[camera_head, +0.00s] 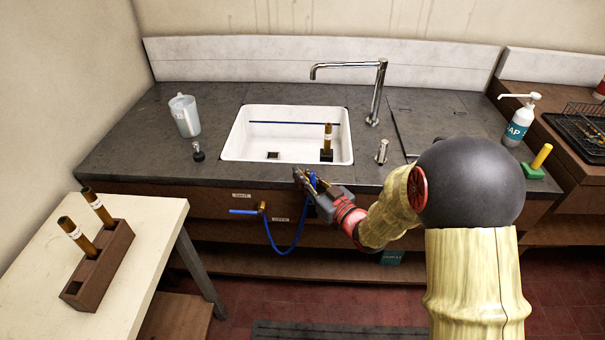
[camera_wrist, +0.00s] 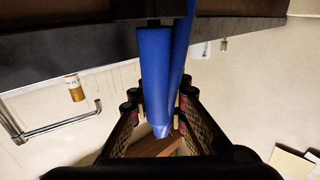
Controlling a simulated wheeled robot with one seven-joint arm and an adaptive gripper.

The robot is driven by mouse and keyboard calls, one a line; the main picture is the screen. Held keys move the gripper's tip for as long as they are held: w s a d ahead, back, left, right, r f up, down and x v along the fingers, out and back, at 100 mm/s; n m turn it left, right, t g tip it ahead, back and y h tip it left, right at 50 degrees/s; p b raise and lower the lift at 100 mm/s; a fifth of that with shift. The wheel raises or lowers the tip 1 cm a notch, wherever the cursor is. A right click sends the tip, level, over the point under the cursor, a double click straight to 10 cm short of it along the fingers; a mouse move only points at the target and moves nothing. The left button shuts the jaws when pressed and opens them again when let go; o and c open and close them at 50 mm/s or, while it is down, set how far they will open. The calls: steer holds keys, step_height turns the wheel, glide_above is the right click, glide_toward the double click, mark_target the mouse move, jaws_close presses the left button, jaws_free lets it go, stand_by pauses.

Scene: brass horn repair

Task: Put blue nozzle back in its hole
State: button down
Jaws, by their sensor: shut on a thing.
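My gripper (camera_head: 305,180) is just in front of the sink's front edge, shut on the blue nozzle (camera_head: 314,180). In the wrist view the blue nozzle (camera_wrist: 154,75) lies between the fingers (camera_wrist: 157,128), with a second blue length, apparently its hose (camera_wrist: 182,50), beside it. The blue hose (camera_head: 292,246) hangs in a loop below the counter, from a brass valve (camera_head: 262,207) with a blue handle. I cannot make out the nozzle's hole; a small metal fitting (camera_head: 382,150) stands on the counter right of the sink, and a dark one (camera_head: 198,152) left of it.
A white sink (camera_head: 240,150) holds a brass tube (camera_head: 328,135) upright in a dark block. A tall tap (camera_head: 378,90) stands behind it. A jug (camera_head: 185,115) is left, a soap bottle (camera_head: 519,122) right. A side table (camera_head: 150,225) bears a wooden rack (camera_head: 98,265) with two brass tubes.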

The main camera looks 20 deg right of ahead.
steer(key=shift+f+b, duration=0.35)
steer(key=shift+f, duration=0.5)
steer(key=c, duration=1.7)
jaws_free()
steer(key=shift+f, duration=0.15)
steer(key=shift+c, duration=0.2)
steer(key=shift+o, duration=0.5)
steer(key=shift+s+f, duration=0.15)
steer(key=v, duration=1.1)
steer(key=shift+s+d+r, duration=0.2)
steer(key=shift+s+r, duration=0.05)
steer(key=shift+f, duration=0.1)
